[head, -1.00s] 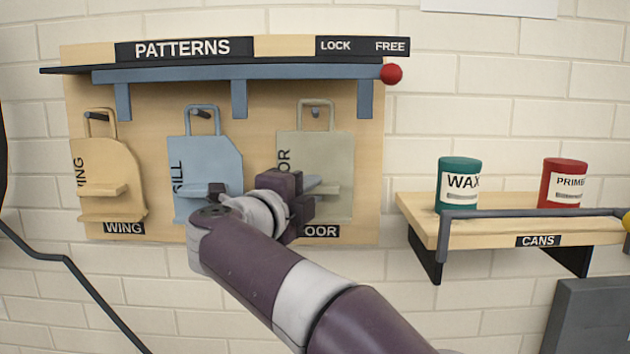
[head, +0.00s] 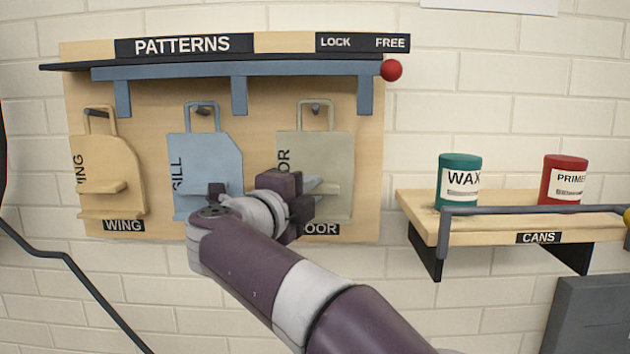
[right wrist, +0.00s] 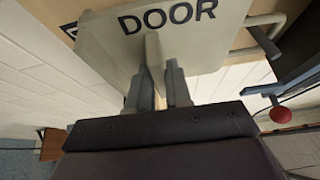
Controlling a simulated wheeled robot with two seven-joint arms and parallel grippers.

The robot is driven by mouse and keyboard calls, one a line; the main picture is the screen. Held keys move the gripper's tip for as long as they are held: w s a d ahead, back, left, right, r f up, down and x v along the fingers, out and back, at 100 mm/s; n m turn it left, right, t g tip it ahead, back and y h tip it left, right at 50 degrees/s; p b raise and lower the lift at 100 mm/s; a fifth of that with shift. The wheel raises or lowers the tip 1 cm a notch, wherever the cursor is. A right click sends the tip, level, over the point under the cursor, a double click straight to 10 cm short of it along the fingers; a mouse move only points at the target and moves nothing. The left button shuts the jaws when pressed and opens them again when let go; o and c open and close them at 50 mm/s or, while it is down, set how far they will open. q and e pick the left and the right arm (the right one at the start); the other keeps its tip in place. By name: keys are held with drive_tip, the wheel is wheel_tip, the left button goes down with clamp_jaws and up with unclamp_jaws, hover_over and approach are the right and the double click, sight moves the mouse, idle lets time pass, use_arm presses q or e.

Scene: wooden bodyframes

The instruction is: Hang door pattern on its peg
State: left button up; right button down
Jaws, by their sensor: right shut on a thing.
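The grey-green door pattern (head: 330,150) is upright against the board at the right-hand place, above the partly covered DOOR label (head: 322,229). Its loop handle surrounds the peg (head: 315,108), which shows just below the loop's top bar; I cannot tell whether they touch. My right gripper (head: 308,188) is shut on the pattern's projecting tab and hides part of its lower left. In the right wrist view, the fingers (right wrist: 160,78) are at the tab on the door pattern (right wrist: 200,55), with the word DOOR above. My left gripper is not in view.
The wing pattern (head: 108,165) and blue sill pattern (head: 210,155) hang to the left. A blue lock bar (head: 180,73) with a red knob (head: 391,70) runs above the pegs. A shelf (head: 480,230) with green and red cans is to the right.

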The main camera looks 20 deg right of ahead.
drive_tip(key=c, duration=1)
unclamp_jaws()
drive_tip(key=shift+o, duration=0.2)
